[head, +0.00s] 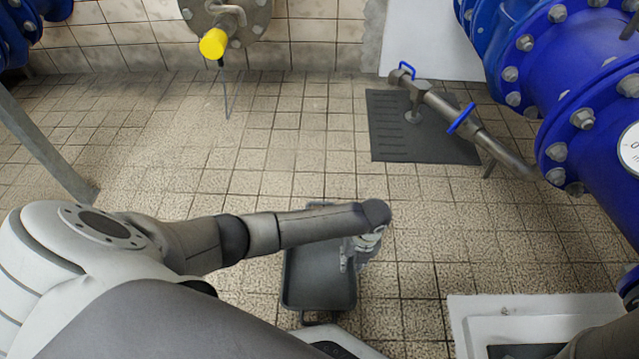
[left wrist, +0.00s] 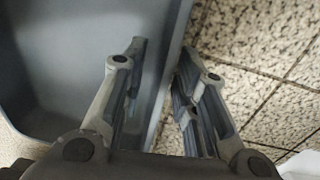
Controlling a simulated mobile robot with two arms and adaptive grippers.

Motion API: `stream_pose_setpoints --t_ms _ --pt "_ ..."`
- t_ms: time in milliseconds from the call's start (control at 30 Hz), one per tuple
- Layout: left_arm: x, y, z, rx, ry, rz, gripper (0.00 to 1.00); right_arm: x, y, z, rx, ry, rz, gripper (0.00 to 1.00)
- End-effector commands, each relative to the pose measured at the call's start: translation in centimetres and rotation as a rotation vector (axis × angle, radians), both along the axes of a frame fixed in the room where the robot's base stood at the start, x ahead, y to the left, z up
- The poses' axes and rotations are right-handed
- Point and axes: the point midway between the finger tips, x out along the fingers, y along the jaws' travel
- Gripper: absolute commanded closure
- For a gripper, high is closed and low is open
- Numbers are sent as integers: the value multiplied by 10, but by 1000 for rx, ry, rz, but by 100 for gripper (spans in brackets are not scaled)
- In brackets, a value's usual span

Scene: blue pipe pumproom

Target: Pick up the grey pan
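The grey pan (head: 312,282), a deep rectangular tray, stands on the tiled floor in the lower middle of the head view. My left forearm crosses over its far end and hides part of it. My left gripper (head: 348,262) points down at the pan's right wall. In the left wrist view the pan (left wrist: 65,70) fills the left side. The left gripper's fingers (left wrist: 162,50) are apart, with the pan's rim between them: one finger is on the inner side, the other outside over the floor. I cannot tell whether either finger touches the wall. My right gripper does not show clearly.
Large blue flanged pipes (head: 560,75) stand at the right. A grey pipe (head: 455,115) runs above a dark floor plate (head: 395,130). A yellow-capped fitting (head: 213,43) is on the back wall. A whitish panel (head: 462,305) lies at the lower right. The tiled floor beyond the pan is clear.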

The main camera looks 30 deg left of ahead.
Motion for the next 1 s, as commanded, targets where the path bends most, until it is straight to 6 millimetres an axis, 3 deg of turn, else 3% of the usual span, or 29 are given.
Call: stream_pose_setpoints --t_ms 233,433,1000 --pt "0 0 0 0 0 0 74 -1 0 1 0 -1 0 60" --pt "0 0 0 1 1 0 99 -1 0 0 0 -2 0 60" --pt "0 1 2 1 -1 0 100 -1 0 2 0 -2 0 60"
